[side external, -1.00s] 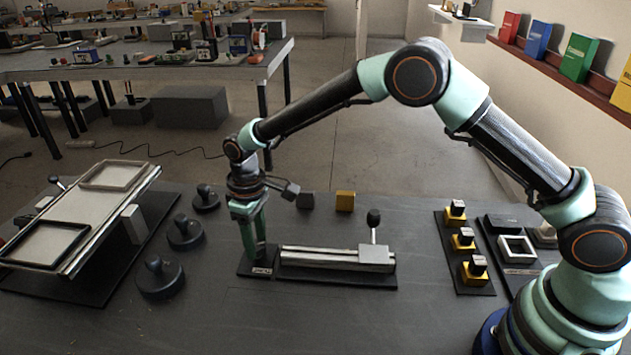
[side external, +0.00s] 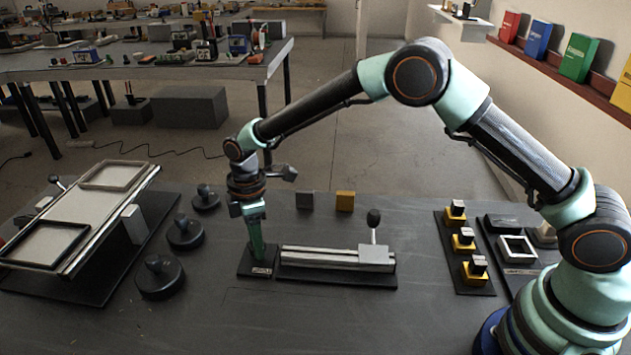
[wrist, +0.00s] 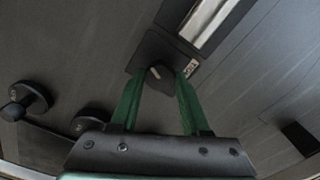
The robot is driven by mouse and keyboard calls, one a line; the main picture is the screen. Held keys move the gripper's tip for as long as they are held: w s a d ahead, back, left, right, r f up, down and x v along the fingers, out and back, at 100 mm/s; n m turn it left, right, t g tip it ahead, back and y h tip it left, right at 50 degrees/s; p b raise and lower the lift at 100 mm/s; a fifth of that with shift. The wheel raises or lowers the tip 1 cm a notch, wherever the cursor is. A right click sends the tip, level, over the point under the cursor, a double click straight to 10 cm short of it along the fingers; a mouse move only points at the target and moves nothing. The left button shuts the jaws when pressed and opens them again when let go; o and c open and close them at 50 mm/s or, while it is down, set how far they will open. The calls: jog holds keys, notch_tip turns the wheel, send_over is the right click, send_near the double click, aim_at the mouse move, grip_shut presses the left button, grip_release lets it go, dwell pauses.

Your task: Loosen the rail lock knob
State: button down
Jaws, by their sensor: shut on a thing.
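The dark rail lock knob (wrist: 158,74) shows in the wrist view, with a pale mark on top, standing on a small black labelled plate (wrist: 150,50). My gripper (wrist: 161,77) has its two green fingers on either side of the knob, shut on it. In the side view my gripper (side external: 257,251) points down onto the same plate (side external: 243,268), and the fingers hide the knob. The silver rail (side external: 318,257) lies just right of it, with a block and an upright black-tipped lever (side external: 374,222) at its right end.
Several black round knobbed weights (side external: 185,233) stand to the left, by a tilted frame rack (side external: 100,215). Yellow-based pieces (side external: 464,240) stand at right. The front bench is clear.

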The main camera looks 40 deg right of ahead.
jog(key=shift+r, duration=0.1)
dwell(0.4)
jog(key=shift+c, duration=1.9)
grip_release()
notch_tip(320, 180, up, 12)
